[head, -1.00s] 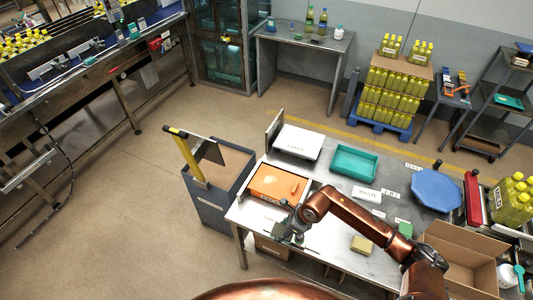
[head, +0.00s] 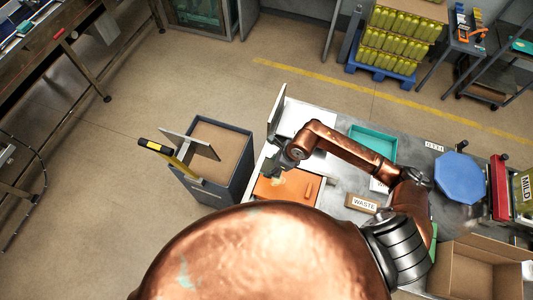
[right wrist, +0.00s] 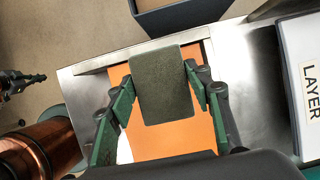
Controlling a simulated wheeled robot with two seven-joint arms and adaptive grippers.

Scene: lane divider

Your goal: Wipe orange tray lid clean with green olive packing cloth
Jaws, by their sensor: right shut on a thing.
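The orange tray lid (head: 300,187) lies on the metal table, partly hidden by my own body in the head view. A pale smear shows on it near my gripper. In the right wrist view the lid (right wrist: 180,138) is under my right gripper (right wrist: 160,82), and a white patch shows at its left side. The gripper's green fingers are shut on the dark olive-green cloth (right wrist: 162,90), a flat rounded rectangle. In the head view my right gripper (head: 284,160) is over the lid's far left part. Whether the cloth touches the lid I cannot tell.
A grey bin (head: 240,178) stands left of the table. A white box marked LAYER (right wrist: 305,85) and a teal tray (head: 378,143) are behind the lid.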

